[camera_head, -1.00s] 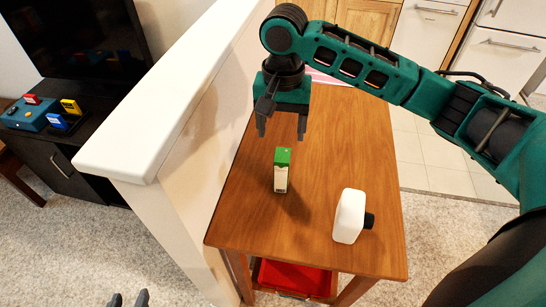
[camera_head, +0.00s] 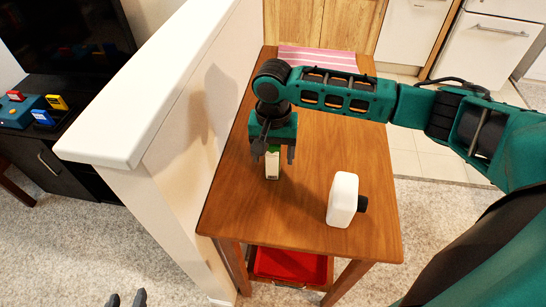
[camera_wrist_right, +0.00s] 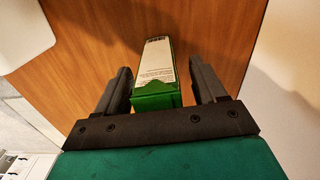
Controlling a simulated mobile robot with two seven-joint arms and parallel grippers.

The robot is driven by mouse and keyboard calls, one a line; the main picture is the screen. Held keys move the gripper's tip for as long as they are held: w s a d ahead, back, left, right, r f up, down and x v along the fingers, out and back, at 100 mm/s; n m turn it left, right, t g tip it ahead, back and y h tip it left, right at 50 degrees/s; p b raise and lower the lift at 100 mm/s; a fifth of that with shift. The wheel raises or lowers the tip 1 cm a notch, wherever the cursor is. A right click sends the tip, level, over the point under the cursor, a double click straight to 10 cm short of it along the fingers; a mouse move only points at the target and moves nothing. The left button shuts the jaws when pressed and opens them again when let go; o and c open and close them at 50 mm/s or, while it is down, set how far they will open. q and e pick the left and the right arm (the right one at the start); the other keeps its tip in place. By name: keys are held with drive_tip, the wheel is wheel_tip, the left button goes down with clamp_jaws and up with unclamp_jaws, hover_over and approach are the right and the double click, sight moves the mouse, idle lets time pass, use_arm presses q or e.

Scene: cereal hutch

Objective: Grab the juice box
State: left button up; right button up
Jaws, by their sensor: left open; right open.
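The juice box (camera_head: 272,167), white with a green top, stands upright on the wooden table. My right gripper (camera_head: 273,157) is open above and around its upper part, which partly hides it in the head view. In the right wrist view the juice box (camera_wrist_right: 156,76) sits between the two open fingers (camera_wrist_right: 159,74), with a gap on each side, wider on the right. My left gripper (camera_head: 127,299) shows only as two separated dark fingertips at the bottom left edge of the head view, over the carpet, open and far from the juice box.
A white half wall (camera_head: 185,150) runs along the table's left side. A red bin (camera_head: 290,264) sits under the table. A striped cloth (camera_head: 318,59) lies at the far end.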

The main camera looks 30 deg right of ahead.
drive_tip(key=c, duration=1.2)
drive_tip(key=shift+r, duration=0.1)
